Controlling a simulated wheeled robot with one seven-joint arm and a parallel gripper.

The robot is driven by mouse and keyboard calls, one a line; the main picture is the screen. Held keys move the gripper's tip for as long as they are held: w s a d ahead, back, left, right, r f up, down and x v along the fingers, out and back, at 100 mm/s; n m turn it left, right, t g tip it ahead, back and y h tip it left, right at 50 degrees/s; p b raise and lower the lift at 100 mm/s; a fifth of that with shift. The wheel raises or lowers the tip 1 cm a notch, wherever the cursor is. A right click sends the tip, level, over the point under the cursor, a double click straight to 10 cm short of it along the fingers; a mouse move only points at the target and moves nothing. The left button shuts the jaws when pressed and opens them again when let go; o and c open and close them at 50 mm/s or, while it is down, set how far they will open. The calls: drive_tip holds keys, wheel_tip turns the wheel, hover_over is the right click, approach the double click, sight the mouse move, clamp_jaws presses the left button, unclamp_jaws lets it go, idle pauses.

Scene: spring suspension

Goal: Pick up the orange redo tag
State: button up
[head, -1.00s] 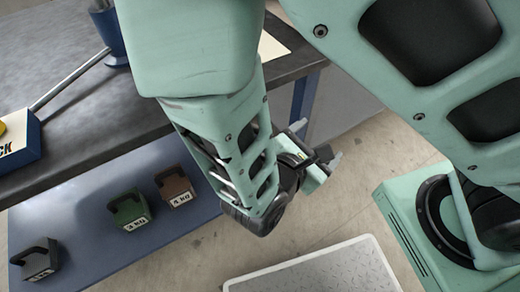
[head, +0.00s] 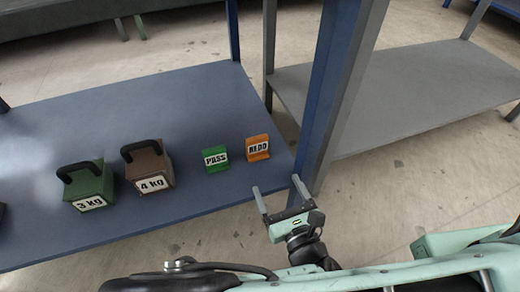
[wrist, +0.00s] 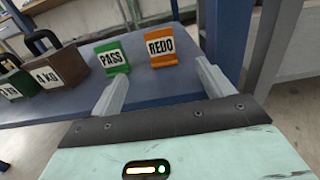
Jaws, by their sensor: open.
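The orange redo tag (head: 257,148) stands upright near the right end of the blue lower shelf (head: 190,92). My gripper (head: 279,190) is open and empty. It is just off the shelf's front edge, apart from the tag, with its fingers pointing toward the shelf. The green pass tag (head: 215,159) stands just left of the orange tag; it also shows in the wrist view (wrist: 112,58).
A brown 4 kg weight (head: 149,166) and a green 3 kg weight (head: 89,188) stand farther left on the shelf. A blue table leg (head: 343,85) rises close to the right of my gripper. A grey shelf (head: 400,90) lies beyond it.

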sight(258, 146)
drive_tip(key=b+x, duration=0.4)
drive_tip(key=x, duration=0.6)
drive_tip(key=shift+f+b, duration=0.1)
drive_tip(key=shift+b, duration=0.25)
drive_tip(key=b+x, duration=0.4)
drive_tip(key=x, duration=0.1)
drive_tip(key=shift+w+a, duration=0.1)
drive_tip(key=shift+w, duration=0.1)
drive_tip(key=shift+c, duration=0.3)
drive_tip(key=c, duration=1)
